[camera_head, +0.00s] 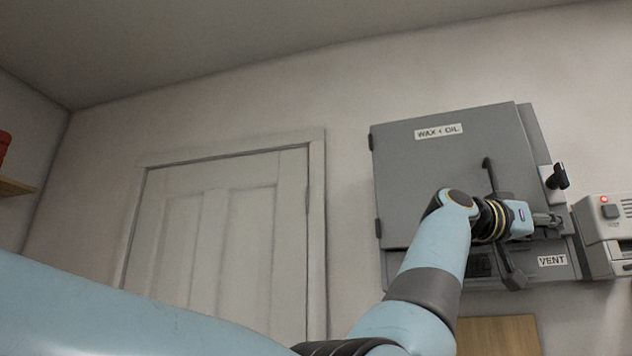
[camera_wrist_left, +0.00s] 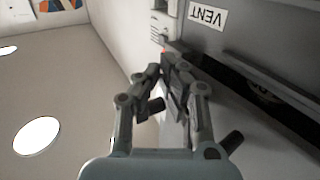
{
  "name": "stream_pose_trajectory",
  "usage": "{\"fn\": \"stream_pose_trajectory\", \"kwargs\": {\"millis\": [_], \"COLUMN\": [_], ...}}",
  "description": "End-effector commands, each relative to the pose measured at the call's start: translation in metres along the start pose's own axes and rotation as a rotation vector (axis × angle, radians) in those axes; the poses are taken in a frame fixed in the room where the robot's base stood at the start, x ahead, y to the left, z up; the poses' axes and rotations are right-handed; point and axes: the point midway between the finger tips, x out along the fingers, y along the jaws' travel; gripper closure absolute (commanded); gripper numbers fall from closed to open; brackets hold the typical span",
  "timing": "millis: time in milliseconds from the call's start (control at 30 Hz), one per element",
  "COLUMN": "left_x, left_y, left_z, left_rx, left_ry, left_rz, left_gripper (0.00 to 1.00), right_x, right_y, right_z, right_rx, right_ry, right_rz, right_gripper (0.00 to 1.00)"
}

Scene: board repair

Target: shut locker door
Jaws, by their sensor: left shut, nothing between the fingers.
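The grey locker door (camera_head: 430,175), labelled "WAX + OIL", has dark hinges on its left side. It stands ajar; its free right edge is off the locker body (camera_head: 531,130), which shows behind it at the right and below. A dark bar handle (camera_head: 487,170) on the door is partly hidden by my left wrist. My left gripper (camera_head: 552,221) is shut and empty by the door's free edge; I cannot tell whether it touches. In the left wrist view its fingers (camera_wrist_left: 167,80) are beside the locker, near the dark gap (camera_wrist_left: 262,92).
A black latch (camera_head: 558,177) on a pale plate sits at the locker's right side. A grey box with a red light (camera_head: 604,200) is mounted close to the right. A white panelled room door (camera_head: 225,240) is at the left. A wooden panel (camera_head: 498,336) is below the locker.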

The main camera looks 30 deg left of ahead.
Motion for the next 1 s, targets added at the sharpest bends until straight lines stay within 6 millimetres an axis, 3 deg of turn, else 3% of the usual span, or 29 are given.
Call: {"fn": "stream_pose_trajectory", "kwargs": {"millis": [400,1000], "left_x": [0.017,0.018], "left_y": [-0.022,-0.019], "left_z": [-0.001,-0.002], "left_rx": [-0.001,0.001], "left_ry": [0.001,0.004], "left_rz": [-0.092,-0.097], "left_gripper": [1.00,1.00], "right_x": [-0.012,-0.012], "right_y": [0.002,0.002], "right_z": [0.008,0.004], "right_rx": [-0.001,-0.001], "right_ry": [-0.013,-0.009], "right_rz": [0.001,0.001], "right_gripper": [0.22,0.22]}}
